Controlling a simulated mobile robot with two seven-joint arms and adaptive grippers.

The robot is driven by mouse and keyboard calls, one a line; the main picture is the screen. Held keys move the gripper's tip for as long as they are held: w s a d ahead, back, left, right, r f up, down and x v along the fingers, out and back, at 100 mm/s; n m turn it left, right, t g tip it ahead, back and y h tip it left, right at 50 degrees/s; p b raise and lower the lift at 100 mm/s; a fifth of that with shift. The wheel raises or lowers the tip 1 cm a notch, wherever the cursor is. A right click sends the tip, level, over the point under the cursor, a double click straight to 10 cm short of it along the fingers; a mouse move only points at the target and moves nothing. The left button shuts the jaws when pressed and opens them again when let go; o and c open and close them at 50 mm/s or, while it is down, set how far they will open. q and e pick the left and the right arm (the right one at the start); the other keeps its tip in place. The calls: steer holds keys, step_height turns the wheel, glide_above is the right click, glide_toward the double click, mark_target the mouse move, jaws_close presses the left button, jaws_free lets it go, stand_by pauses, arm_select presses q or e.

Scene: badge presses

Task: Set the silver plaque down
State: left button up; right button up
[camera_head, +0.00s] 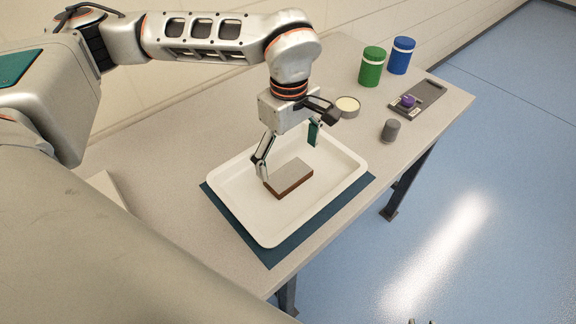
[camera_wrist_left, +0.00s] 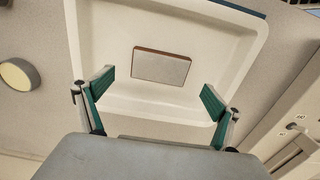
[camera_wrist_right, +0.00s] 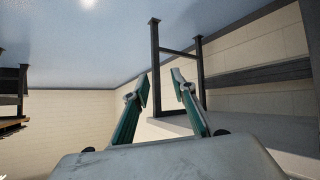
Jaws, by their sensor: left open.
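The silver plaque (camera_head: 290,177), a flat block with a grey top and brown sides, lies flat in the white tray (camera_head: 270,232). In the left wrist view the plaque (camera_wrist_left: 161,67) shows whole, beyond the fingertips. My left gripper (camera_head: 289,147) is open over the tray, its fingers wide apart and nothing between them. One finger hangs close to the plaque's left end in the head view; I cannot tell if they touch. My right gripper (camera_wrist_right: 161,89) has its fingers apart and empty, away from the table.
The tray sits on a dark blue mat (camera_head: 267,256). To the right stand a green canister (camera_head: 372,68), a blue canister (camera_head: 401,56), a round tin (camera_head: 346,107), a small grey cylinder (camera_head: 390,131) and a dark board with a purple knob (camera_head: 408,101). A wall runs behind the table.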

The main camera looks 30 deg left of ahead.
mark_target(289, 175)
arm_select(q)
step_height(289, 175, up, 7)
steer(key=shift+p, duration=0.3)
stand_by(0.4)
